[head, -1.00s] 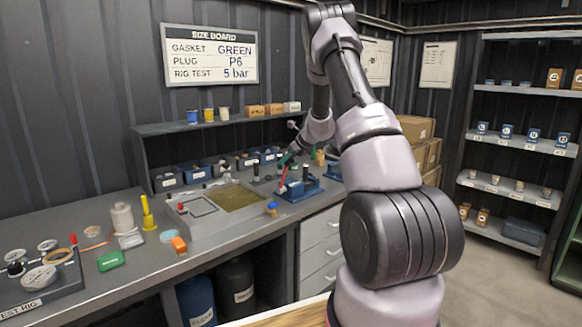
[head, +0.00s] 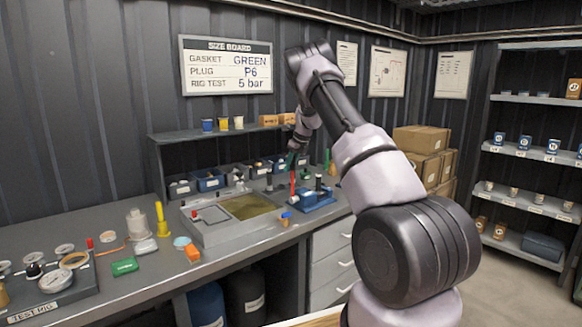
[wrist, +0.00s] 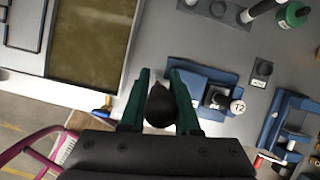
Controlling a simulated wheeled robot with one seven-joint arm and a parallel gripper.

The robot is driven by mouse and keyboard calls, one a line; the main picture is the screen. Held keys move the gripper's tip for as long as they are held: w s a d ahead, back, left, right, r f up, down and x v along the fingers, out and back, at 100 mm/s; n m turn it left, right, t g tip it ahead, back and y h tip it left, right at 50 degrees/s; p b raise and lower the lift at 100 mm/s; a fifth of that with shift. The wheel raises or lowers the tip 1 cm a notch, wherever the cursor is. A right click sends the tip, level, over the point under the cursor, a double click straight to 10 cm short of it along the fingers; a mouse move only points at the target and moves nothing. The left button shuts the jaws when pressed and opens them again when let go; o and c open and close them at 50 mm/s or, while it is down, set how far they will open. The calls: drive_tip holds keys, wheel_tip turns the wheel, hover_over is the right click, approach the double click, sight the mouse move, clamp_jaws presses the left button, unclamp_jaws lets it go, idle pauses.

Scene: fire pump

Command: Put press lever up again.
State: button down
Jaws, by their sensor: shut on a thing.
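The blue press (head: 312,203) stands on the bench right of the sunken tray, and its blue base also shows in the wrist view (wrist: 190,68), with a T2 tag. Its red press lever (head: 293,184) stands near upright at the press's left side. My gripper (head: 291,164) is at the top of the lever, its green fingers pointing down. In the wrist view, the green fingers of my gripper (wrist: 158,100) are shut on the lever's dark rounded end (wrist: 160,106). The rest of the lever is hidden beneath it there.
The tray (head: 235,212) with a brown-green mat lies left of the press. A small blue-and-orange item (head: 286,218) is near the bench's front edge. Blue bins (head: 210,180) line the back. A second blue fixture (wrist: 285,125) stands right of the press in the wrist view.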

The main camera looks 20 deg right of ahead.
drive_tip(key=shift+w+r, duration=0.1)
drive_tip(key=c, duration=0.6)
unclamp_jaws()
drive_tip(key=v, duration=1)
drive_tip(key=shift+r, duration=0.25)
